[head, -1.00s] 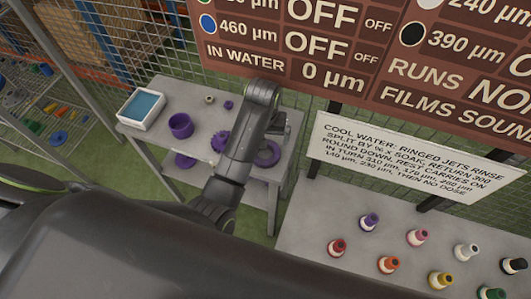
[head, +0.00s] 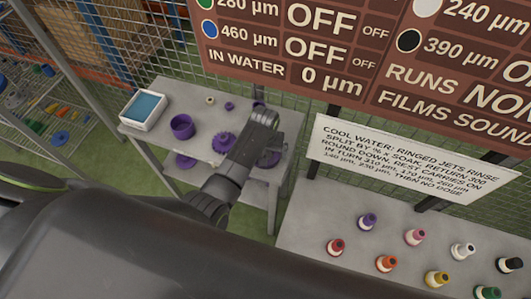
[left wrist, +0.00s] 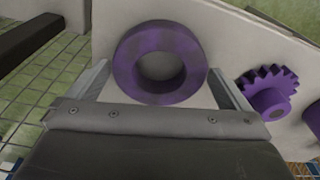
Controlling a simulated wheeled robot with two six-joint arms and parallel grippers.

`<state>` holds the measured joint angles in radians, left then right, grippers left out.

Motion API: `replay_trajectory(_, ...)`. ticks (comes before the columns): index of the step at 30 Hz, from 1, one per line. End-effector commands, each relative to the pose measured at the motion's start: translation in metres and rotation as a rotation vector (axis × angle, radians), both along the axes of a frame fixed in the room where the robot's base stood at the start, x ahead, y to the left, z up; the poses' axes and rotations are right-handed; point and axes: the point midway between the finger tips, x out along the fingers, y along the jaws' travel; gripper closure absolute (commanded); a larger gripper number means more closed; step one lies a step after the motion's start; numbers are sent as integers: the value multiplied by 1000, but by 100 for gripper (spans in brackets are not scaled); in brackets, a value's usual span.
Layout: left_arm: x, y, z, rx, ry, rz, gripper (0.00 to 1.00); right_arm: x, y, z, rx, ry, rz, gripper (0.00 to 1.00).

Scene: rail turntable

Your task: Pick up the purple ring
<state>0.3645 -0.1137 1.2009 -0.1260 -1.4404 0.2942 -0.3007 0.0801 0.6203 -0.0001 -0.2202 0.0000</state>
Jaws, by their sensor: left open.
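The purple ring (left wrist: 126,65) lies flat on the grey table (left wrist: 225,45) in the left wrist view, its hole facing the camera. My left gripper (left wrist: 158,70) is open and empty, one finger to each side of the ring's near part. I cannot tell how far the fingertips are above the table. In the head view my left arm reaches over the table's right part and hides much of the ring and the fingers. My right gripper is not in view.
A purple gear (left wrist: 268,92) lies right of the ring in the wrist view. A purple cup-like part (head: 181,128), a blue-filled tray (head: 146,108) and small parts share the table. Wire mesh stands behind. Several coloured bottles stand on the right table (head: 310,210).

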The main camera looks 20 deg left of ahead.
Motion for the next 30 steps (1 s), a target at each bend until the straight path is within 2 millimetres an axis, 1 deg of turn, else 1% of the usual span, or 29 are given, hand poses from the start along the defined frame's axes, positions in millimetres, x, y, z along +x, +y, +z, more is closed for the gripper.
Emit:
replay_trajectory(9, 1, 0, -3, -1, -1, 0, 0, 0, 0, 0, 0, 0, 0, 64)
replay_trajectory(19, 1, 0, -3, 0, -1, 0, 43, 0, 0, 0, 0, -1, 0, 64)
replay_trajectory(30, 1, 0, 1, 0, -3, 0, 44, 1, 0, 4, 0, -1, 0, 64)
